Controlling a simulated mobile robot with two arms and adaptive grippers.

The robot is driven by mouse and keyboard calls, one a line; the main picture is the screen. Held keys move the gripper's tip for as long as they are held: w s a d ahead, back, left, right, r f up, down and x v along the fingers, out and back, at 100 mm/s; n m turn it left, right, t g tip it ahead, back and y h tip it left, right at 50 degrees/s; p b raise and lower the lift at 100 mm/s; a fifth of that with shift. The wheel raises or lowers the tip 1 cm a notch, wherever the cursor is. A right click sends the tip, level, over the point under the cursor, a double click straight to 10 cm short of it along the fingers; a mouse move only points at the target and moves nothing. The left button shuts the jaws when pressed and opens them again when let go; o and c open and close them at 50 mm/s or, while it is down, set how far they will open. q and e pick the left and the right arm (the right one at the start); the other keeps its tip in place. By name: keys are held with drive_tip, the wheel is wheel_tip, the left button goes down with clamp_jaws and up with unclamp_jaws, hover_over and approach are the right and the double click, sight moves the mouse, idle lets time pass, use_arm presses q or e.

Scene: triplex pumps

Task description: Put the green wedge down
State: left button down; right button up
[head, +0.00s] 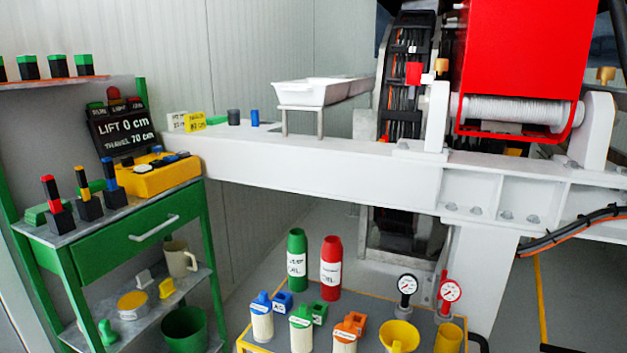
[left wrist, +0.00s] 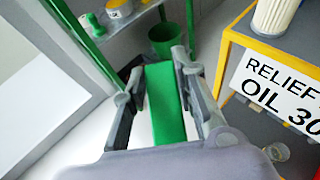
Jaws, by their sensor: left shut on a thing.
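The green wedge (left wrist: 166,108) shows in the left wrist view as a long flat green piece between the two grey fingers. My left gripper (left wrist: 159,69) is shut on it. The wedge points away from the palm, toward the green bucket on the floor side of the picture. Its near end is hidden behind the grey palm. Neither gripper shows in the head view, and my right gripper is in no view.
A yellow-edged table (head: 268,338) carries bottles, gauges and labelled jugs. White beam (head: 320,165) spans behind.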

use_arm(q)
drive_tip(key=s+d+r+p, duration=0.1)
drive_tip(key=s+r+p, duration=0.2)
drive_tip(key=r+p, duration=0.3)
drive_tip(key=s+d+r+p, duration=0.1)
drive_tip(key=s+r+p, duration=0.3)
drive_tip(key=r, duration=1)
drive_tip(key=s+d+r+p, duration=0.1)
drive_tip(key=s+r+p, duration=0.3)
drive_tip(key=r+p, duration=0.4)
wheel_tip(320, 180, up, 2)
drive_tip(key=shift+s+d+r, duration=0.15)
drive_tip(key=shift+d, duration=0.1)
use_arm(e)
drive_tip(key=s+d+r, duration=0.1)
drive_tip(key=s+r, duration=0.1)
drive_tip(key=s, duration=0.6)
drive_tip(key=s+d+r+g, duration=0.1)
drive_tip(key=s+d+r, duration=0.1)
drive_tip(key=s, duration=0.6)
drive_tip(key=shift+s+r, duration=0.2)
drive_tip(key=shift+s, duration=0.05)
